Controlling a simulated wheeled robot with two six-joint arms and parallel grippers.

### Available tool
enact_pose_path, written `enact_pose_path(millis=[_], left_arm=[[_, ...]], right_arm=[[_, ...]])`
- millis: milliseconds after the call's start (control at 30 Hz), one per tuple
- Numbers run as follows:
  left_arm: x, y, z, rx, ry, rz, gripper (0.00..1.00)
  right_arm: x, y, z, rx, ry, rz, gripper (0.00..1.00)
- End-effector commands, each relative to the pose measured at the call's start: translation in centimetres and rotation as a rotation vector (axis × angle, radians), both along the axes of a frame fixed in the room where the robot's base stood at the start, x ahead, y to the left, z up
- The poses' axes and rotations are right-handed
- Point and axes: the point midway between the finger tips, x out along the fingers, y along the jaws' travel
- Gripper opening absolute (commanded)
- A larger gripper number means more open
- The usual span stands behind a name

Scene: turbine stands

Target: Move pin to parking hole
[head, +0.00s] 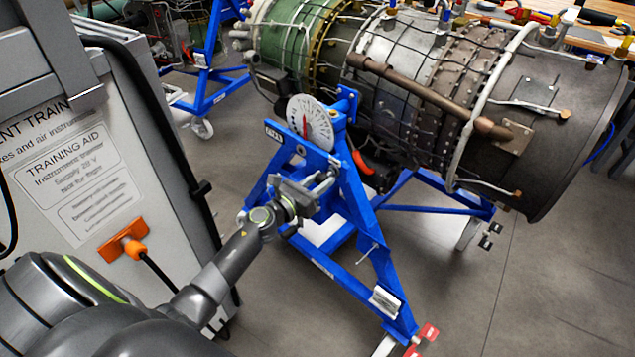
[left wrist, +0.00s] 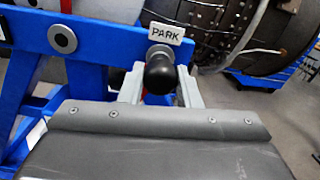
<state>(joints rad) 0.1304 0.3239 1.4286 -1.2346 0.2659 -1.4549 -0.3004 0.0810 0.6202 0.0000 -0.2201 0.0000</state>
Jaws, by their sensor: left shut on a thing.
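My left gripper (left wrist: 161,86) is shut on a round black knob (left wrist: 160,72), which I take to be the pin's handle. The fingers sit on either side of it. In the head view this gripper (head: 322,187) is at the blue turbine stand (head: 352,215), and the pin is too small or hidden there. The knob is in front of the blue beam, just below a white PARK label (left wrist: 165,33). A grey round rim shows behind its top. I cannot tell whether the pin's shaft is in a hole. My right gripper is not in view.
A grey-ringed hole (left wrist: 62,39) is in the blue beam, left of the label. A white dial (head: 310,122) with a red pointer tops the stand, beside the turbine engine (head: 420,85). A grey training cabinet (head: 90,160) stands close on the left. Floor is clear at right.

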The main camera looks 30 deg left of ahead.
Motion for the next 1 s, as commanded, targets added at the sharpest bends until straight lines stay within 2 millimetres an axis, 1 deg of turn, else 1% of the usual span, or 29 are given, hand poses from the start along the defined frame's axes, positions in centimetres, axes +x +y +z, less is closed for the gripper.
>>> enact_pose_path(millis=[33,167,200,367,400,567,633,900,1000], left_arm=[[0.35,-0.09,0.68,-0.001,-0.012,0.001,0.0],[0.38,-0.11,0.78,-0.002,-0.014,0.001,0.0],[0.38,-0.11,0.79,-0.002,-0.014,0.001,0.33],[0.3,-0.09,0.63,-0.002,-0.011,0.0,0.54],[0.27,-0.07,0.59,-0.002,-0.01,0.0,0.55],[0.2,-0.05,0.45,-0.001,-0.008,0.0,0.55],[0.17,-0.05,0.37,-0.001,-0.007,0.001,0.63],[0.1,-0.02,0.32,-0.001,-0.006,0.001,0.63],[-0.36,0.11,0.27,0.0,-0.005,0.001,0.63]], right_arm=[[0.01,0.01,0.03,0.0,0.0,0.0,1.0],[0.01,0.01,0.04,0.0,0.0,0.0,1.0],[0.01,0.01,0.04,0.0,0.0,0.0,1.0],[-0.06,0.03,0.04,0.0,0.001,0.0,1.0],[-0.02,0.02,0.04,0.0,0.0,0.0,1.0],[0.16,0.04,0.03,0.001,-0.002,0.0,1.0],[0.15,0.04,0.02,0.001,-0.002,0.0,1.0],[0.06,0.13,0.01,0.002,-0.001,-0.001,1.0],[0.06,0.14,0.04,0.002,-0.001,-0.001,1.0]])
